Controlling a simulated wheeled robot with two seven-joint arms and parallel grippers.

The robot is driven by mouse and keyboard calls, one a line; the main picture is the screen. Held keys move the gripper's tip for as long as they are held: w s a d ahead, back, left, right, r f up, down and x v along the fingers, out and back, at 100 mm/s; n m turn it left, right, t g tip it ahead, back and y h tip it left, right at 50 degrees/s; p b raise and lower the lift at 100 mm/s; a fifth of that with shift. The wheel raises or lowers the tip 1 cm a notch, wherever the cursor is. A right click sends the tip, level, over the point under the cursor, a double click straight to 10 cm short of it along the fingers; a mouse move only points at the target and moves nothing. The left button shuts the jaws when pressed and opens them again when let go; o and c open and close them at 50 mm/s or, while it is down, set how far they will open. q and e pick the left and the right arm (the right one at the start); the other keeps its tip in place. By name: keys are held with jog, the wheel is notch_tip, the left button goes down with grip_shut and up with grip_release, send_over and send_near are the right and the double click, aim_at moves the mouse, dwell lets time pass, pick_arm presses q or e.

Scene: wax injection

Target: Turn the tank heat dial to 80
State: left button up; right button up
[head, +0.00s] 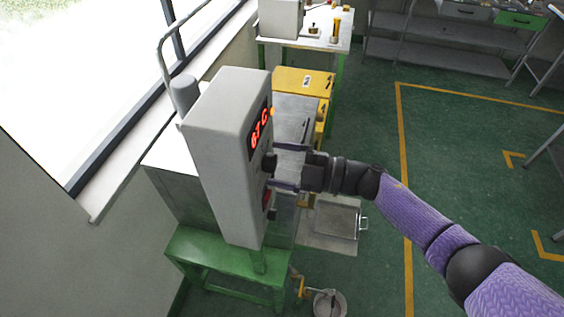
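A tall grey control box (226,150) stands left of centre. Its lit red display (260,128) is seen at a slant and seems to read about 67 C, though the second digit is hard to tell. A small black dial (269,163) sits on the same face below the display. My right gripper (275,167) comes in from the right, its two fingers apart, one above and one below the dial. They reach close to the box face, and I see no clear contact with the dial. My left gripper is out of view.
A red part (267,199) and another dark knob (272,215) lie just below the fingers on the box. A yellow box (303,80) stands behind. A green stand (225,255) is underneath. A metal pot (329,303) is on the floor. Open green floor lies right.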

jog(key=b+v, duration=0.2)
jog(key=v, duration=0.7)
jog(key=shift+d+b, duration=0.4)
jog(key=shift+s, duration=0.15)
